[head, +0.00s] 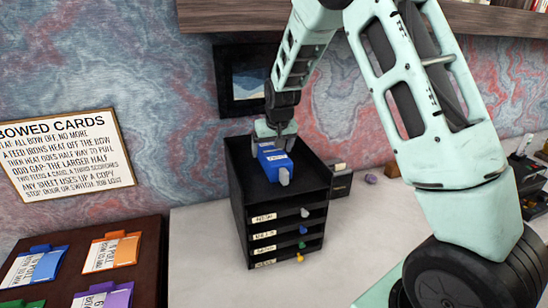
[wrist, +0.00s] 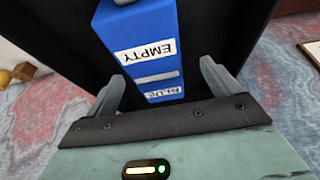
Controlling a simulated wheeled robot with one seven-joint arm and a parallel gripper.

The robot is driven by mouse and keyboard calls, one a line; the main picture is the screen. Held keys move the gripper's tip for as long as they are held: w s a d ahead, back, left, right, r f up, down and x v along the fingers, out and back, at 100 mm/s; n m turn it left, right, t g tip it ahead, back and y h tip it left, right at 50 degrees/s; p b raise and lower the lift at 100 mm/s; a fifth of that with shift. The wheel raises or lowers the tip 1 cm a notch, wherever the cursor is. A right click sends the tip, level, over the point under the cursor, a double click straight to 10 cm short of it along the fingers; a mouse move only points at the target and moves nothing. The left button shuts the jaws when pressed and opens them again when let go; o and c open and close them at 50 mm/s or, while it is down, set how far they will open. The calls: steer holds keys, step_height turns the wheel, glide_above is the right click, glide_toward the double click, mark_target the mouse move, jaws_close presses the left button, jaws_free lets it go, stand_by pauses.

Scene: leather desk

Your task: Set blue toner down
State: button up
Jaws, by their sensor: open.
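The blue toner (head: 273,162) rests on top of a black drawer cabinet (head: 238,178) in the head view. My gripper (head: 275,134) is at the toner's far end, just above the cabinet top. In the wrist view my gripper (wrist: 160,85) is open, one finger on each side of the toner's end, with a visible gap at the right finger.
The cabinet has labelled drawers with coloured knobs and stands on a white desk (head: 200,240). A dark board (head: 145,265) with coloured cards lies at left. A small dark box (head: 341,182) stands right of the cabinet. A framed picture (head: 240,80) hangs behind it.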

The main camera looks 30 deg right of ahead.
mark_target(274, 152)
steer(key=p+x, duration=0.1)
steer(key=x, duration=0.1)
steer(key=p+x, duration=0.1)
steer(key=x, duration=0.1)
steer(key=shift+d+p, duration=0.4)
steer(key=shift+w+f, duration=0.2)
steer(key=shift+f, duration=0.4)
steer(key=c, duration=1.2)
steer(key=shift+c, duration=0.9)
steer(key=shift+r, duration=0.2)
